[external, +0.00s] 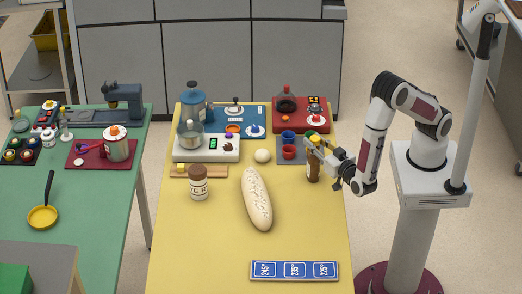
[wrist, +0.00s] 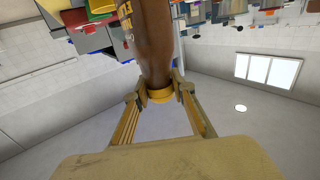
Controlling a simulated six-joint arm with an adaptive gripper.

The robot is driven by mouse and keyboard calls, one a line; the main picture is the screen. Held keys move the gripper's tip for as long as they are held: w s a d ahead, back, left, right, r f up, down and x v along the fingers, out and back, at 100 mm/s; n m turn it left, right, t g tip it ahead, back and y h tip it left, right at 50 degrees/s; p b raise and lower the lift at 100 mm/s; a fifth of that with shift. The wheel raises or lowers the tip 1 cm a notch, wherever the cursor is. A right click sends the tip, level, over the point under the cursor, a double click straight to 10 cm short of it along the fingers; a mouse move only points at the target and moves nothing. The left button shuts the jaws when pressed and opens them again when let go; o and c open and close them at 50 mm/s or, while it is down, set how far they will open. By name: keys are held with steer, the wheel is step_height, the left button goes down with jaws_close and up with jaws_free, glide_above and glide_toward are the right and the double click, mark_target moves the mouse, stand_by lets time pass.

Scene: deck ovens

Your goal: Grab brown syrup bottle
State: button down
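The brown syrup bottle (external: 313,171) is roughly upright at the right side of the yellow table. I cannot tell whether its base touches the table. My gripper (external: 316,151) is at its upper part, coming from the right. In the wrist view the brown bottle (wrist: 152,45) runs up out of the picture, with yellow marks on its side. Its yellow cap (wrist: 160,96) sits between my two fingertips (wrist: 160,92). The fingers appear closed against both sides of the cap and neck.
A dark grey mat with blue and red cups (external: 288,153) lies just left of the bottle.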

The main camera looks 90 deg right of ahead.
steer(key=shift+r, duration=0.15)
steer(key=shift+r, duration=4.9)
